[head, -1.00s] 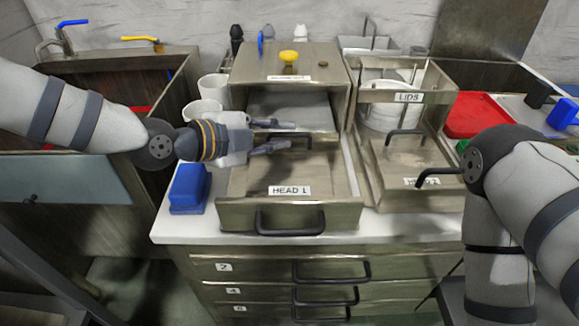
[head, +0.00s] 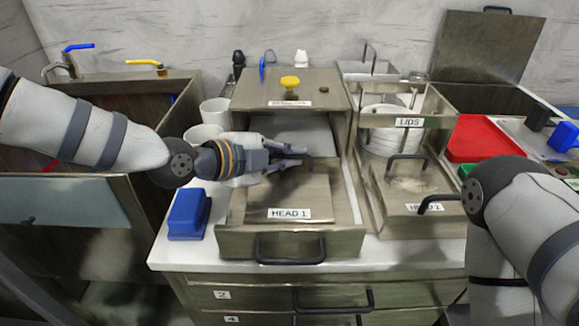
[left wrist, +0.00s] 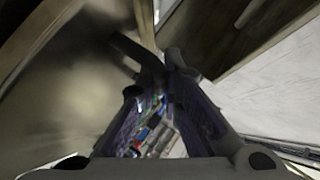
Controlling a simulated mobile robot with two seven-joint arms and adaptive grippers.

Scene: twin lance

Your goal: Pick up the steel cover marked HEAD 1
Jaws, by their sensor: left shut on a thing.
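The steel cover marked HEAD 1 (head: 289,200) lies flat in the steel box at the front centre of the white counter, its label at the near edge. My left gripper (head: 300,158) reaches over the cover's far part from the left, with its fingers shut on the cover's dark handle. The left wrist view shows the fingertips (left wrist: 165,62) meeting at the dark bar handle (left wrist: 132,48), with the cover's brownish metal (left wrist: 60,95) at the left. The fingers hide part of the handle. My right gripper is out of view; only its arm shows at the right.
A second steel cover marked HEAD 2 (head: 405,187) lies to the right, below the LIDS rack (head: 405,122). A blue block (head: 188,214) and white cups (head: 205,133) stand left of the box. A steel housing with a yellow knob (head: 289,84) stands behind.

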